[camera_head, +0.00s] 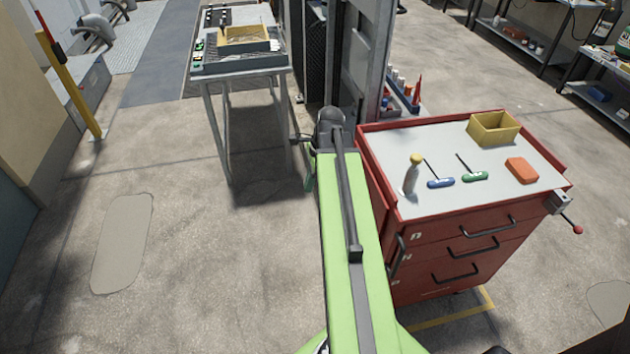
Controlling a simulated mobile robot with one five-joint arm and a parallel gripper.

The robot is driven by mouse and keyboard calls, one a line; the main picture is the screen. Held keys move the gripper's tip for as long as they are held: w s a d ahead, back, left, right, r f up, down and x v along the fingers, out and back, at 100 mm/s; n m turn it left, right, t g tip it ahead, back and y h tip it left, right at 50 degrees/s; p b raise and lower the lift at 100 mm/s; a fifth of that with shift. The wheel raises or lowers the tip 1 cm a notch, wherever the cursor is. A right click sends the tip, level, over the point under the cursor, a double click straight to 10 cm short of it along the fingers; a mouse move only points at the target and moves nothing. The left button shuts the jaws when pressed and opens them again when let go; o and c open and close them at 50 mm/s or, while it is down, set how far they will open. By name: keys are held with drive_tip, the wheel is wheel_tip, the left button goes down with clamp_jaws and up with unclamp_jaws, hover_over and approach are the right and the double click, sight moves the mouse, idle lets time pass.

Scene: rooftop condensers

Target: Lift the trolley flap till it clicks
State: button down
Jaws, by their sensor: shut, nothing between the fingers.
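The red trolley (452,236) stands at the right of my green arm, with a grey top and several drawers with dark handles. A red panel (374,176) runs down its left side, partly behind my arm. I cannot tell for sure which part is the flap, or whether it hangs or is raised. A dark handle (397,256) shows at the trolley's front left edge. My arm reaches forward from the bottom middle, and its far end drops out of sight behind its own link.
On the trolley top are a yellow bin (493,128), an orange block (522,170), blue (440,183) and green (475,176) T-handled tools and a yellow-topped bottle (412,174). A vice-like fitting (561,203) juts out right. A grey table (240,62) stands behind left. Left floor is clear.

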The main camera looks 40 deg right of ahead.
drive_tip(key=w+a+r+p, duration=0.2)
drive_tip(key=a+r+p, duration=0.2)
drive_tip(key=r+p, duration=0.4)
drive_tip(key=shift+w+a+r+p, duration=0.2)
drive_tip(key=shift+r+p, duration=0.1)
drive_tip(key=shift+p, duration=0.05)
